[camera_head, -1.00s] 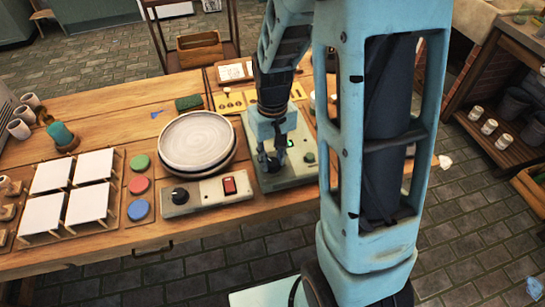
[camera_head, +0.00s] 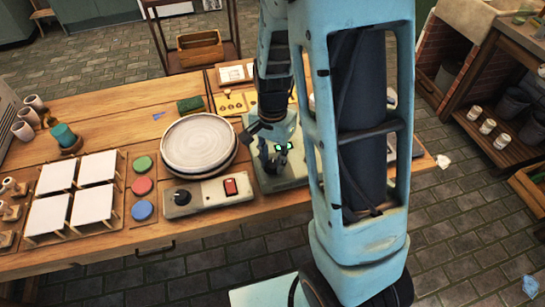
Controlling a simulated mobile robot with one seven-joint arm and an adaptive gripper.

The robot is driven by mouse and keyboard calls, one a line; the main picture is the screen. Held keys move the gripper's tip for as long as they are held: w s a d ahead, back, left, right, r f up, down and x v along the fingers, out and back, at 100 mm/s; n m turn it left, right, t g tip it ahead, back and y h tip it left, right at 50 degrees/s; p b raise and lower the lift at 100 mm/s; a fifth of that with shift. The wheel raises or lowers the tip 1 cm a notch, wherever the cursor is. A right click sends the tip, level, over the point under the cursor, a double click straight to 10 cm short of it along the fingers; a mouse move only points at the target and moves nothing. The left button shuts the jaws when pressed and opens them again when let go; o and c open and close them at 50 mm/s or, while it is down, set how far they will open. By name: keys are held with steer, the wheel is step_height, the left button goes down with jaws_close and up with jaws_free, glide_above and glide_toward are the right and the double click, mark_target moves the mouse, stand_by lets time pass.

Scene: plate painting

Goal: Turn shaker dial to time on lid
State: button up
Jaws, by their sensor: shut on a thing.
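The shaker (camera_head: 290,182) is a pale green box at the front right of the wooden table.
Left of the shaker stand a round grey plate (camera_head: 198,141) on a wheel and a control box (camera_head: 208,194) with a black knob and red switch. White tiles (camera_head: 97,168) and coloured discs (camera_head: 141,187) lie further left. My arm covers the table's right end.

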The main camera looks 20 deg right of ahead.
mark_target(273, 163)
steer(key=m+p, duration=0.1)
steer(key=m, duration=0.2)
steer(key=shift+r+m+p, duration=0.15)
steer(key=shift+m+p, duration=0.15)
steer(key=shift+p, duration=0.05)
steer(key=shift+m+p, duration=0.8)
steer(key=shift+m, duration=0.8)
steer(key=shift+w, duration=0.1)
steer(key=o, duration=1.2)
steer(key=shift+c, duration=0.2)
step_height(273, 163, up, 12)
